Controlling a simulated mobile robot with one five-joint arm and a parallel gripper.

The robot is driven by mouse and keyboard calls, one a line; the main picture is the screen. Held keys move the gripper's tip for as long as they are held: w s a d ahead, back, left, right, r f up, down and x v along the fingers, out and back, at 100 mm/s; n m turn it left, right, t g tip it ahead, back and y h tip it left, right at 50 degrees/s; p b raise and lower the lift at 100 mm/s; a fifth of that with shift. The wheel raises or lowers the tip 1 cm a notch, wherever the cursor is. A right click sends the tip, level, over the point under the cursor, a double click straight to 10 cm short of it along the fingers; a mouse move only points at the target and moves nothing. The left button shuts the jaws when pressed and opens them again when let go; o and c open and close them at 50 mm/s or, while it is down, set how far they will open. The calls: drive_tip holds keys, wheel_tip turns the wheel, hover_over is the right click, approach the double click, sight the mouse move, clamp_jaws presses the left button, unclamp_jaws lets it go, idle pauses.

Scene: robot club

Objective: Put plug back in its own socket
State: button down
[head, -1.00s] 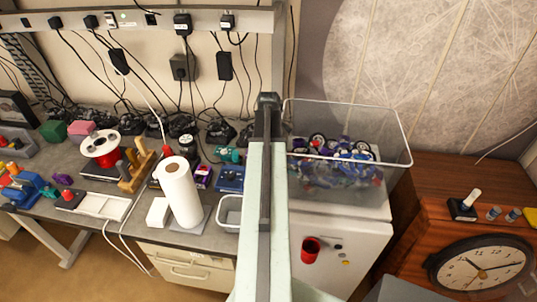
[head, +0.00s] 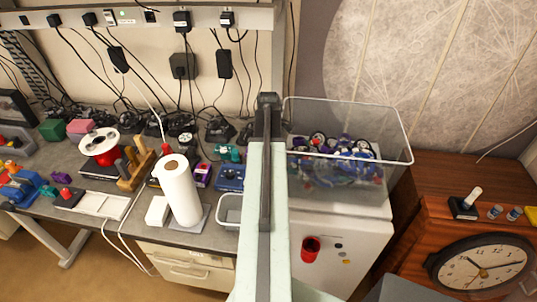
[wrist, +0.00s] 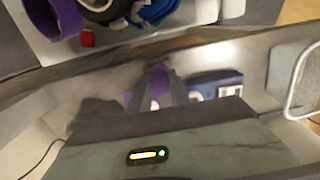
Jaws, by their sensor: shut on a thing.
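A grey socket strip (head: 60,20) runs along the wall at the upper left in the head view. Several black plugs sit on it, including a large one (head: 182,21) and one at the right end (head: 227,19). Cables hang below them. My arm reaches up through the middle of the head view and hides my gripper there. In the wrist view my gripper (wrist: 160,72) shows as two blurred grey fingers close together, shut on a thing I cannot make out. Which socket is the plug's own cannot be told.
A clear bin (head: 400,130) of coloured parts stands right of my arm. A wooden cabinet (head: 420,182) is at far right.

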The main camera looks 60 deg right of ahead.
drive_tip(key=shift+f+b, duration=0.35)
drive_tip(key=shift+b, duration=0.05)
idle(0.7)
drive_tip(key=c, duration=1.1)
unclamp_jaws()
wheel_tip(320, 180, up, 8)
drive_tip(key=p, duration=0.8)
drive_tip(key=shift+f, duration=0.1)
